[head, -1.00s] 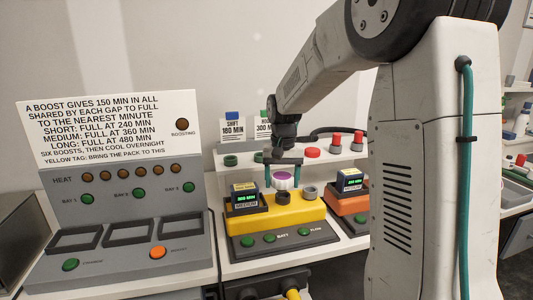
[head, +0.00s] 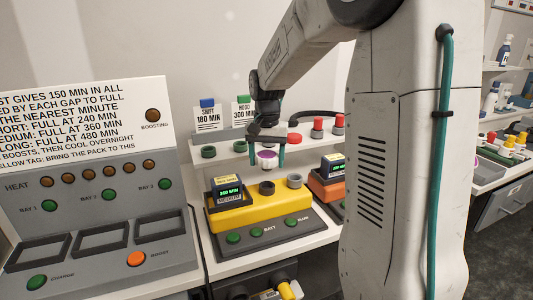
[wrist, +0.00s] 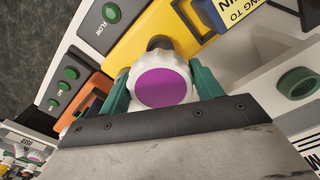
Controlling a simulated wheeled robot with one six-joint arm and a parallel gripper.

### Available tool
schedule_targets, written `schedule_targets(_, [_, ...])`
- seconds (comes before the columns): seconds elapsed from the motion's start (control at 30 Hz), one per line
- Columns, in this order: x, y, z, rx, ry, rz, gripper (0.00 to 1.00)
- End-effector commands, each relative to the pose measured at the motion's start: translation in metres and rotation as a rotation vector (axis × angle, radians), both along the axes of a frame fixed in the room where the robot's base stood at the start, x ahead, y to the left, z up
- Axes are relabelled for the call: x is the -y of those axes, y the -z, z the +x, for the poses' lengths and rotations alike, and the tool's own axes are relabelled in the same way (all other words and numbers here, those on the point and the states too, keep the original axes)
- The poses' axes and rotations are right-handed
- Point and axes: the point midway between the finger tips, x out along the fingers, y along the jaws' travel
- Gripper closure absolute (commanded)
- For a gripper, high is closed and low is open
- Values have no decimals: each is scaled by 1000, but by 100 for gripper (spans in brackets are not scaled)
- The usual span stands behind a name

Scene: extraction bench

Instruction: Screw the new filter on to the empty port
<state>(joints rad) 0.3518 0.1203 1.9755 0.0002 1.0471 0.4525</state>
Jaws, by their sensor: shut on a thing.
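The new filter, white with a purple top, is between the two teal fingers of my gripper (head: 267,154). The filter (head: 266,163) also shows in the wrist view (wrist: 163,87), its purple face toward the camera. My gripper is shut on it. The yellow unit (head: 238,217) has a dark round port (head: 267,188) on top. In the head view the filter hangs above this port with a visible gap. In the wrist view the filter partly covers a dark port (wrist: 159,43). I cannot see down into it. A grey round part (head: 294,181) stands beside it on the unit.
A pack with a green display (head: 228,192) sits at the yellow unit's left. An orange unit (head: 325,190) stands to the right. Behind is a white shelf with a green ring (head: 208,152) and red-capped pieces (head: 317,123). A grey charging panel (head: 95,220) is at left.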

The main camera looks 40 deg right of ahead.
Motion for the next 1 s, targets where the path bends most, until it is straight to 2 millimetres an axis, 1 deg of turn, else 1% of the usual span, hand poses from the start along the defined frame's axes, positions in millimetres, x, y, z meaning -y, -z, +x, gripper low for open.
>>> schedule_targets(0.2, [0, 22, 0, 0, 0, 0, 67])
schedule_targets(0.4, [0, 36, 0, 0, -1, 0, 67])
schedule_targets(0.6, [0, 42, 0, 1, -1, -1, 67])
schedule_targets(1.0, [0, 43, 0, 1, -1, 0, 67])
